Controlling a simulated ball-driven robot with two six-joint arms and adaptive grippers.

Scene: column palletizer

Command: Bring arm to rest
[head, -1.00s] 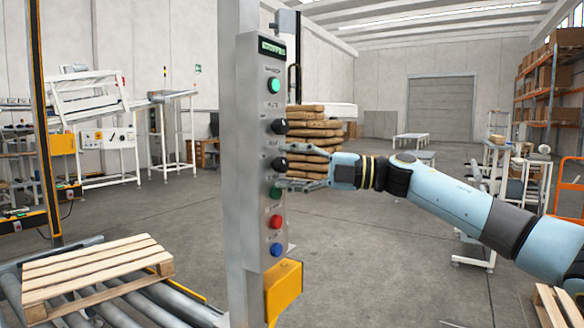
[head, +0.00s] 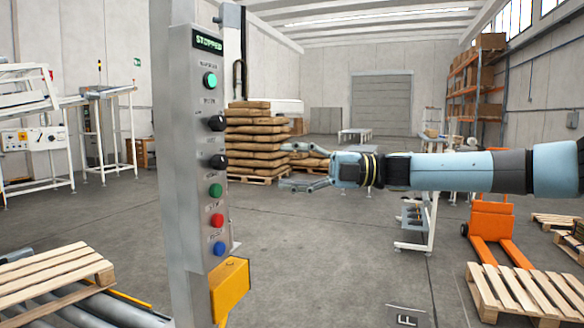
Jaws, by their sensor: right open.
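My right arm (head: 440,170) reaches in from the right edge, nearly level, with a light blue shell and dark joints. My right gripper (head: 290,164) points left at its end. Its fingers are apart and hold nothing. The gripper is to the right of the grey control column (head: 180,160) and apart from it in the picture. The column carries a small display (head: 208,41) reading "STOPPED", a lit green button (head: 210,81), two black knobs (head: 217,123), and green, red (head: 217,220) and blue buttons. My left gripper is not in view.
A stack of brown sacks (head: 258,140) stands on a pallet behind the gripper. A wooden pallet (head: 50,278) lies on rollers (head: 90,308) at lower left. An orange pallet truck (head: 492,235) and an empty pallet (head: 520,295) stand at right. The middle floor is open.

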